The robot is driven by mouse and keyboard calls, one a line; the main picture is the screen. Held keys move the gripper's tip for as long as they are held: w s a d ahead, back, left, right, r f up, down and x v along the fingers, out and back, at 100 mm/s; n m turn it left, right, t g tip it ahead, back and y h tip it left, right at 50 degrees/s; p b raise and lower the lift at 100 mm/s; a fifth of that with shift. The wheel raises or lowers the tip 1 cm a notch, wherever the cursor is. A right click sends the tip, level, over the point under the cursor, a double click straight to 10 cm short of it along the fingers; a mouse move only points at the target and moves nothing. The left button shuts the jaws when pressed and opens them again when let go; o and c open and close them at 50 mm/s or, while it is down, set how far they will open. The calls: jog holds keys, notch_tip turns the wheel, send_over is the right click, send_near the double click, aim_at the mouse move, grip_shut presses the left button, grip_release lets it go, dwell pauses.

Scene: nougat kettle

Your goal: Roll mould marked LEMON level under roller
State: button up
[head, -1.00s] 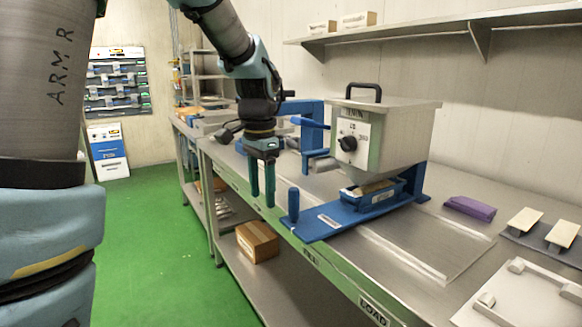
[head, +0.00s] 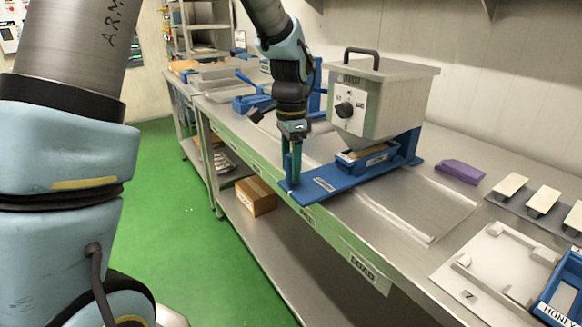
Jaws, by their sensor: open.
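My gripper (head: 291,182) is open and points down at the left front end of a blue base plate (head: 325,188). Its green fingers are at the plate's upright blue post, which they mostly hide; I cannot tell whether they touch it. A blue mould (head: 376,160) with pale filling and a small label sits on the plate under a grey hopper (head: 385,95). The label is too small to read, so I cannot tell if this is the LEMON mould. Blue equipment (head: 250,103) stands further back on the bench, partly behind my arm; I cannot make out a roller.
A purple cloth (head: 460,171) lies right of the hopper. Several pale-topped scrapers (head: 543,200) lie at the right. A white tray (head: 490,262) and a blue mould marked HONEY (head: 548,311) are at the lower right. A cardboard box (head: 256,196) is on the lower shelf.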

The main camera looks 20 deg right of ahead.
jog(key=shift+f, duration=0.6)
grip_shut()
dwell(1.1)
